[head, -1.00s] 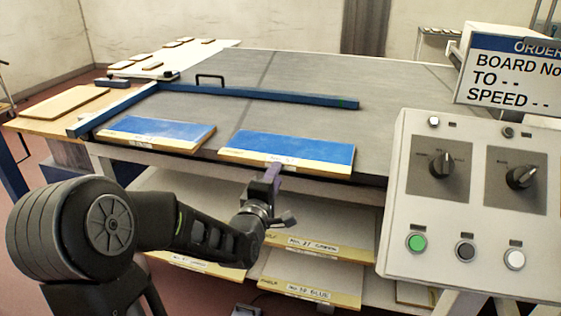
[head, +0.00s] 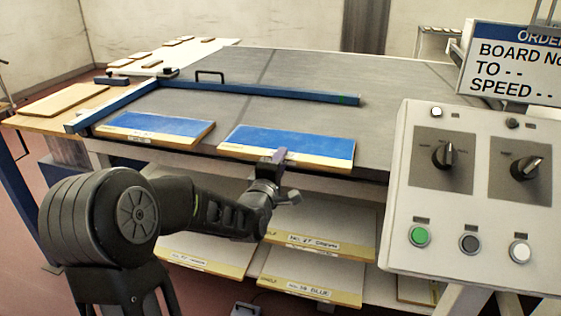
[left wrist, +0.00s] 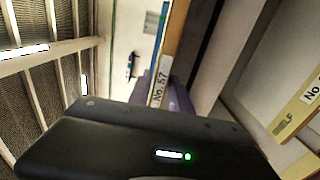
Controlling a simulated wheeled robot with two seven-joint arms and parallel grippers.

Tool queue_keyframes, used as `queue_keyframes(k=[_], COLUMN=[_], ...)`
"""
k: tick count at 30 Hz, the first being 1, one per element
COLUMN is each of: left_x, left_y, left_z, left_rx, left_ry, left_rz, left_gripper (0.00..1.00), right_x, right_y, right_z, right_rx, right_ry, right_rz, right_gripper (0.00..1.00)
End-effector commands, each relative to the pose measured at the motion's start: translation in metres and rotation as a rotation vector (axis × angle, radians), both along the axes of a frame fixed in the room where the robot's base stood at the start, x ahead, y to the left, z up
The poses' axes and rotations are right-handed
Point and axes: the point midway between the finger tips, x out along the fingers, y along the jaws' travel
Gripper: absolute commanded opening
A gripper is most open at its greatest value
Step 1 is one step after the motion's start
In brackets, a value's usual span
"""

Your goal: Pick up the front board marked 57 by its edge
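The board marked No. 57 is blue with a pale wooden front edge. In the head view this board (head: 300,143) lies flat at the front of the grey table, the right one of two. Its label shows in the left wrist view on the board's edge (left wrist: 159,90). My left gripper (head: 277,157) is at the middle of this front edge. In the left wrist view its purple fingers (left wrist: 166,96) lie on either side of the edge. Whether they press on it cannot be told. My right gripper is not in view.
A second blue board (head: 160,127) lies to the left. A blue rail (head: 260,93) crosses the table behind both. Shelves with labelled boards (head: 312,246) are below. A control panel (head: 475,190) stands at the right.

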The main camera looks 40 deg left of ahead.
Motion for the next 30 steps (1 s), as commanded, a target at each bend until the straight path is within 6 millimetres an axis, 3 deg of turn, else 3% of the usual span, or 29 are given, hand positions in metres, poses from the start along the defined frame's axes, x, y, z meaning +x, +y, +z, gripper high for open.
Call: queue_keyframes(k=[18,30], left_x=[-0.0002,-0.0002], left_y=[0.0,0.0], left_z=[-0.0002,-0.0004], left_rx=[0.0,0.0], left_ry=[0.0,0.001], left_rz=[0.0,0.0], left_gripper=[0.0,0.0], right_x=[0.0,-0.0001], right_y=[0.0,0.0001], right_z=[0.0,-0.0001], right_rx=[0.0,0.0], right_ry=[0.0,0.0], right_rz=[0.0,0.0], right_gripper=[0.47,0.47])
